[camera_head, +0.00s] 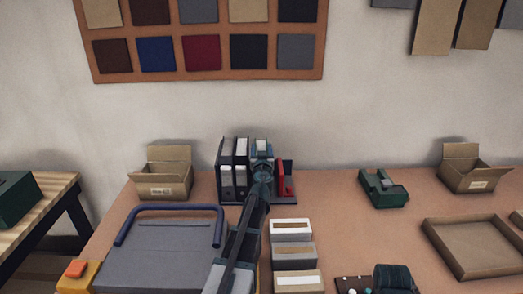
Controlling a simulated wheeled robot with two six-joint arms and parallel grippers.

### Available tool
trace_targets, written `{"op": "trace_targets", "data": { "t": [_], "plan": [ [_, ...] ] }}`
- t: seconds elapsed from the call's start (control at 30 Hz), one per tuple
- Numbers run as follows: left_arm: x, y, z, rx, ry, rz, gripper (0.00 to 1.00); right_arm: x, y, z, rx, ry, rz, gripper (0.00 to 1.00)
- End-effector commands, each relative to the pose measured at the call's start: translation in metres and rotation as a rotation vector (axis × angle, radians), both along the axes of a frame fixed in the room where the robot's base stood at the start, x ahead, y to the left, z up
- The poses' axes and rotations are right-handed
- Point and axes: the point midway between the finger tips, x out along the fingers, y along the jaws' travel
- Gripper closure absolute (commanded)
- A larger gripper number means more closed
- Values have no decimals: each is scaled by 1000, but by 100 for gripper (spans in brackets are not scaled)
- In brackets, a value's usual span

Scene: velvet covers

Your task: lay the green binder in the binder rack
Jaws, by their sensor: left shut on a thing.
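The binder rack (290,200) stands at the back of the table near the wall. Two black binders with white labels, one (227,170) beside the other (241,170), stand upright at its left. A thin red binder or divider (282,178) is at its right. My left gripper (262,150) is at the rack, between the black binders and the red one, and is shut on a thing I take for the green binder. My gripper and forearm hide nearly all of it, so I cannot tell whether it touches the rack floor. My right gripper is not in view.
A grey case with a blue handle (165,212) lies at left. A cardboard box (163,185) is left of the rack. A green tape dispenser (384,189) and shallow tray (430,222) are at right.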

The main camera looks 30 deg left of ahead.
Motion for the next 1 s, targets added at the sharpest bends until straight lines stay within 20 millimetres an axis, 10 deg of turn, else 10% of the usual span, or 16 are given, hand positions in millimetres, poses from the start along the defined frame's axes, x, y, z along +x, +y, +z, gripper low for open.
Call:
{"op": "trace_targets", "data": {
  "t": [0.3,0.33,0.5,1.0],
  "plan": [
    [0,0,-1,0,0,0,100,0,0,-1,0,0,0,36],
    [0,0,-1,0,0,0,32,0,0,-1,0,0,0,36],
    [0,0,-1,0,0,0,1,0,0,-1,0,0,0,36],
    [-7,-4,-1,0,0,0,0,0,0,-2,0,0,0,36]
  ]
}}
